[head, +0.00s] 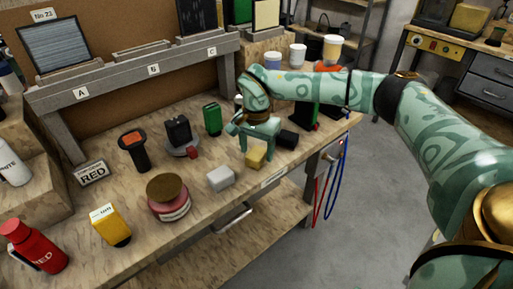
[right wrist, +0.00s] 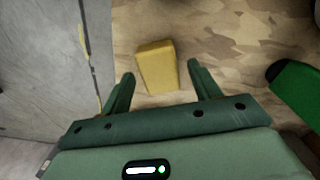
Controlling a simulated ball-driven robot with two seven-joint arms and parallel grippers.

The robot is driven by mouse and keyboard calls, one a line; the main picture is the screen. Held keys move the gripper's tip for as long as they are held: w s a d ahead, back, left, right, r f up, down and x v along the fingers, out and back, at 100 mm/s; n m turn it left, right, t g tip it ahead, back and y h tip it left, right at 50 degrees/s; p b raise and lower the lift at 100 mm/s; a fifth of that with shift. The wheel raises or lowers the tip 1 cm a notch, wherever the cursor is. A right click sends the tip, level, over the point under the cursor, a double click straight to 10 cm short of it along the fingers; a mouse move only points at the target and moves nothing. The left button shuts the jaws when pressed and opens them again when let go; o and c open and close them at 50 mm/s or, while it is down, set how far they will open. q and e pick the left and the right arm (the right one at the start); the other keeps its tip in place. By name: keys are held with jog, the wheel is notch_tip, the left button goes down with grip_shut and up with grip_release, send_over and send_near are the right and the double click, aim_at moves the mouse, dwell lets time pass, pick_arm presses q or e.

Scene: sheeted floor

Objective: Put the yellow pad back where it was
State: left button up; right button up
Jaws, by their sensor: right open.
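A small yellow block, which looks like the yellow pad (head: 256,158), lies on the wooden bench top near its front edge. In the right wrist view the yellow pad (right wrist: 157,66) lies ahead of the palm, its near end between the fingertips. My right gripper (head: 257,150) points down over the pad and is open. In the right wrist view its two fingers (right wrist: 161,74) stand apart on either side of the pad, with gaps showing. I cannot tell how far above the bench the fingertips are. My left gripper is out of view.
A grey-white block (head: 221,178) and a round brown-topped stack (head: 169,197) stand left of the pad. A dark cylinder (head: 288,138) and green box (head: 212,119) are close by. A shelf (head: 130,75) marked A, B, C runs behind. A yellow carton (head: 110,225) stands front left.

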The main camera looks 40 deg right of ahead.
aim_at(257, 152)
pick_arm(q)
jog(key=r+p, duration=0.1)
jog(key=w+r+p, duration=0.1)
jog(key=p, duration=0.1)
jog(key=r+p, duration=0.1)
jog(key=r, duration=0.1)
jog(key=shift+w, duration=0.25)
pick_arm(e)
notch_tip(257, 152, up, 12)
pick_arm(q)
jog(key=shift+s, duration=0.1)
